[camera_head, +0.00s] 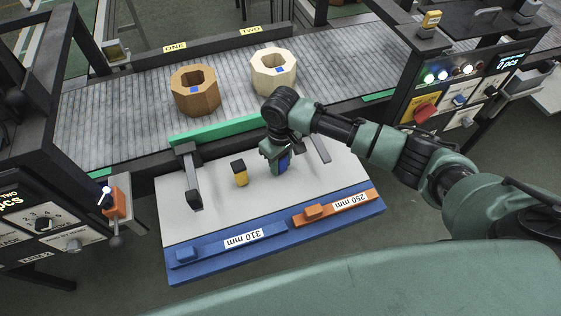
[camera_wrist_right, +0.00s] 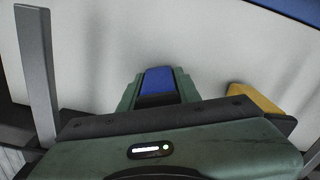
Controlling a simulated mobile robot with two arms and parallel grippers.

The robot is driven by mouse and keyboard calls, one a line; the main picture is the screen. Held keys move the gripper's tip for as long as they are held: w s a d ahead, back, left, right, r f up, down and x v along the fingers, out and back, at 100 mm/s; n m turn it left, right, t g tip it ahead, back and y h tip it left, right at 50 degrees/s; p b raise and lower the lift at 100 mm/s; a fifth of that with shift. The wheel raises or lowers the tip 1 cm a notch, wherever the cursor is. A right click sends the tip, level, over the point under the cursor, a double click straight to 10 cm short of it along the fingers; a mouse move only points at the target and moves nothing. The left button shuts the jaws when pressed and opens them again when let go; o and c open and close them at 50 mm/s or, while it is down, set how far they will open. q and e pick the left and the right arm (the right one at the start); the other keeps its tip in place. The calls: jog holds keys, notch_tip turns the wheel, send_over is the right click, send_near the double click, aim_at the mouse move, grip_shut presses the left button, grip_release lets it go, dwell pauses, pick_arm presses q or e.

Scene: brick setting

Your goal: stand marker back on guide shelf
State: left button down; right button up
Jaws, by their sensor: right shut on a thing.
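My right gripper (camera_head: 276,152) points down over the white guide shelf (camera_head: 215,215) and is shut on a blue marker (camera_head: 284,164). In the right wrist view the blue marker (camera_wrist_right: 158,80) shows between the two green fingers (camera_wrist_right: 158,92). Its lower end is close above or on the shelf; I cannot tell whether it touches. A yellow marker with a black top (camera_head: 241,178) stands upright on the shelf, left of the gripper and apart from it. It also shows in the right wrist view (camera_wrist_right: 254,100). My left gripper is not in view.
A blue 310 mm bar (camera_head: 205,249) and an orange 250 mm bar (camera_head: 358,198) lie along the shelf's near edge. Grey brackets (camera_head: 193,180) rise at its far side. Behind, a conveyor (camera_head: 120,125) carries a brown ring (camera_head: 197,102) and a cream ring (camera_head: 277,82).

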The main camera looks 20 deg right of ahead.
jog(key=o, duration=1)
notch_tip(320, 180, up, 12)
jog(key=shift+r+b, duration=0.15)
jog(key=shift+b, duration=0.75)
